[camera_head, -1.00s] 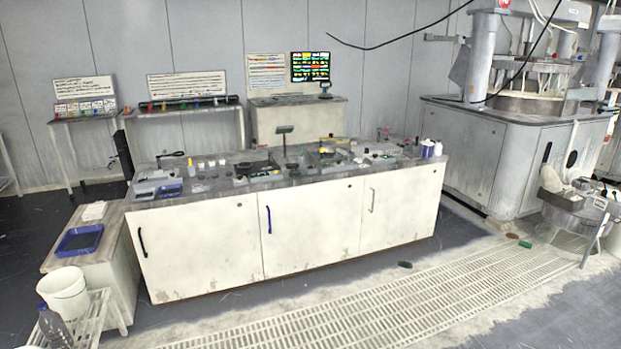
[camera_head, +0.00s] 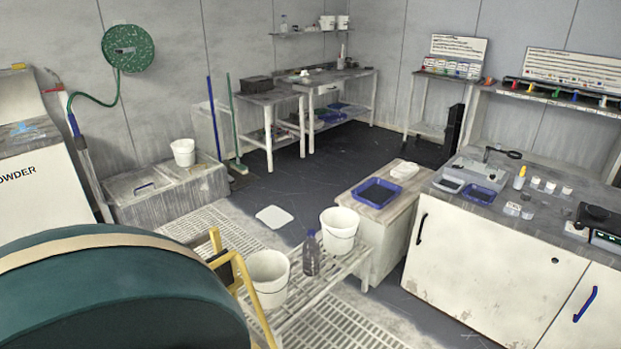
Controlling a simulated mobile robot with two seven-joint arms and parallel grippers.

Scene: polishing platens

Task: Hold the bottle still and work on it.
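Nothing touches the bottle from my side. Neither of my grippers shows in the head view.
A large dark green drum (camera_head: 120,300) with a yellow frame fills the lower left. A small table (camera_head: 359,206) with a blue tray (camera_head: 377,193) and a white cabinet bench (camera_head: 480,262) stand right of the rack. Grated floor lies around; dark floor behind is open.

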